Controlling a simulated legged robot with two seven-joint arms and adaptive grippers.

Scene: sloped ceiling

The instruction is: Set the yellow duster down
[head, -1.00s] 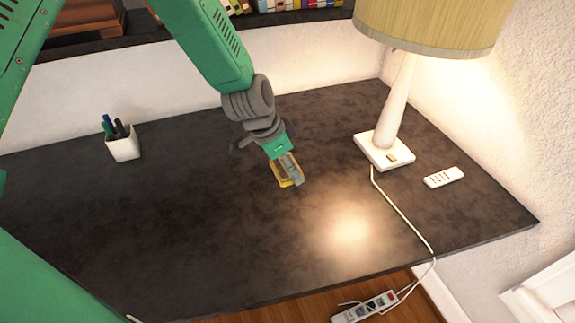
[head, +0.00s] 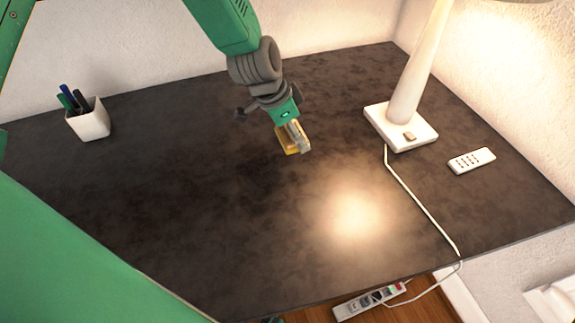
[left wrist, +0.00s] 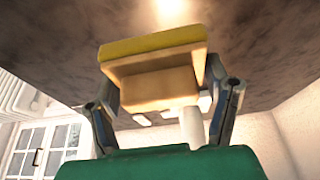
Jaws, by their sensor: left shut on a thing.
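The yellow duster (head: 286,141) is a small block held at the end of my left arm, over the middle of the dark desk (head: 200,180). In the left wrist view the duster (left wrist: 155,46) has a yellow face turned towards the desk surface and a tan body. My left gripper (head: 293,136) is shut on it, with one finger on each side in the left wrist view (left wrist: 160,100). I cannot tell whether the duster touches the desk. My right gripper is not in view.
A white pen cup (head: 90,122) stands at the left. A lamp (head: 400,128) and a white remote (head: 472,160) are at the right, with a cord (head: 420,207) running over the front edge to a power strip (head: 370,300). The desk around the gripper is clear.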

